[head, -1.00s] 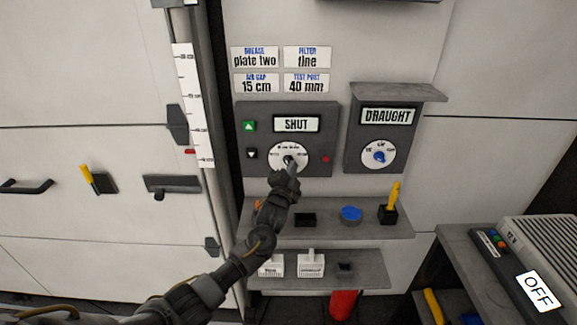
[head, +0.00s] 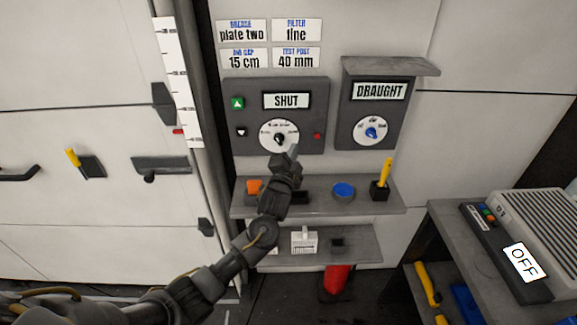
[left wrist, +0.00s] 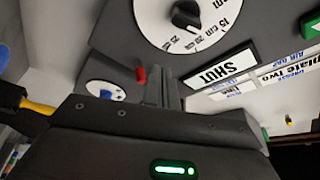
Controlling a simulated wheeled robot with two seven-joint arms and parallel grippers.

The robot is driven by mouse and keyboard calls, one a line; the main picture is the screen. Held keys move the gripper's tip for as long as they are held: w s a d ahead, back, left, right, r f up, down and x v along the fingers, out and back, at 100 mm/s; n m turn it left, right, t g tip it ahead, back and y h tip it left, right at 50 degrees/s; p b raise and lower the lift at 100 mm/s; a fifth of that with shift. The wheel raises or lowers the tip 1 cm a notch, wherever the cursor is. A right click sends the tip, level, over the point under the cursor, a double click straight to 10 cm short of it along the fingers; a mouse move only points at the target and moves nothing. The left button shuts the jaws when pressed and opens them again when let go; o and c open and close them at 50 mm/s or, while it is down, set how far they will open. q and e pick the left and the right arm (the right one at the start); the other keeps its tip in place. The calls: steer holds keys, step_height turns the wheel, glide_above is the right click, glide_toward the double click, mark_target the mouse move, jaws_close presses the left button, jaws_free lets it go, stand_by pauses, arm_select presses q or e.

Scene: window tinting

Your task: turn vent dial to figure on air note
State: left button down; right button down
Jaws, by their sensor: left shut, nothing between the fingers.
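The vent dial (head: 279,127) is a white disc with a black knob (head: 279,139) on the grey panel under the SHUT display (head: 286,101). I cannot read the knob's setting for sure. The air gap note (head: 244,59) above the panel reads 15 cm. My left gripper (head: 292,152) is shut and empty, just below and right of the knob, apparently apart from it. My right gripper is not in view.
A DRAUGHT box (head: 380,91) with a blue knob (head: 371,132) is at right. Below, a shelf (head: 326,207) holds a blue disc (head: 343,190) and a yellow-handled lever (head: 385,172).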

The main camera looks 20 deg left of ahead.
arm_select(q)
steer(key=s+b, duration=0.1)
steer(key=s, duration=0.5)
steer(key=shift+f, duration=0.2)
steer(key=shift+s+a, duration=0.1)
steer(key=shift+a, duration=0.05)
